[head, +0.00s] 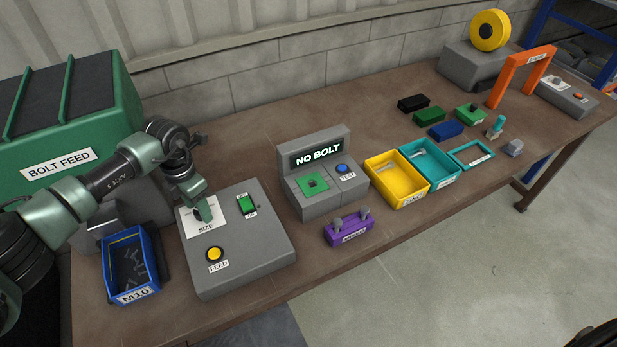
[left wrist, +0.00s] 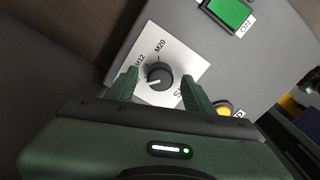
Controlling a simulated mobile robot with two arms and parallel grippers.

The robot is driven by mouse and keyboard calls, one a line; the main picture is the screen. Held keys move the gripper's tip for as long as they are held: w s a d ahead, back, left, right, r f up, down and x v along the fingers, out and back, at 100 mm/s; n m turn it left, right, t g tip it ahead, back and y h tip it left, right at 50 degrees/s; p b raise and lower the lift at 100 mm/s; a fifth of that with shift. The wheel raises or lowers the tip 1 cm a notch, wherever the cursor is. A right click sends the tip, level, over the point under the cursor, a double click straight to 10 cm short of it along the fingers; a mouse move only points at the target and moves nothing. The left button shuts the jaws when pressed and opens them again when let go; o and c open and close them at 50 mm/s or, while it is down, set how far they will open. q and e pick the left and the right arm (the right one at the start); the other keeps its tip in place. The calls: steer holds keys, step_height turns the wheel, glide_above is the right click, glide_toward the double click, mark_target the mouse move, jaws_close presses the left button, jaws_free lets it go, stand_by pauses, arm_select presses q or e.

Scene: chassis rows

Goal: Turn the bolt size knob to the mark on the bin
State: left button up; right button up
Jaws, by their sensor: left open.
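The dark round size knob (left wrist: 159,76) sits on a white label plate (left wrist: 182,62) in the left wrist view. Its white pointer line aims to the left, slightly down in that view. The marks M12 and M20 are readable; any mark below M12 is hidden by a finger. My left gripper (left wrist: 157,88) is open, with its two green fingers on either side of the knob, apart from it as far as I can tell. In the head view the left gripper (head: 204,212) covers the knob. The blue bin (head: 157,262) carries the label M10 and holds several bolts.
The grey control box (head: 262,262) has a yellow FEED button (head: 214,254) and a green switch (head: 246,204). A tester (head: 318,203) reading NO BOLT stands to its right, with a purple holder (head: 349,229) in front. Yellow (head: 398,198) and teal bins (head: 437,175) stand farther right.

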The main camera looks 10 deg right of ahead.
arm_select(q)
steer(key=m+p, duration=0.2)
steer(key=m, duration=0.2)
steer(key=shift+r, duration=0.2)
steer(key=shift+w+r+m, duration=0.1)
steer(key=shift+r+m, duration=0.05)
steer(key=shift+m, duration=0.15)
step_height(320, 180, up, 7)
steer(key=b, duration=0.3)
steer(key=shift+f, duration=0.2)
steer(key=s+d+r+h, duration=0.1)
steer(key=s+d+h, duration=0.2)
steer(key=d, duration=0.6)
steer(key=s+d+r+n+h, duration=0.1)
steer(key=s+d+r+h, duration=0.1)
steer(key=d+h, duration=0.3)
steer(key=s+d+r+n+h, duration=0.1)
steer(key=s+d+r+h, duration=0.1)
steer(key=d, duration=1)
steer(key=shift+s+d+h, duration=0.3)
steer(key=shift+s+h, duration=0.55)
steer(key=shift+h, duration=0.45)
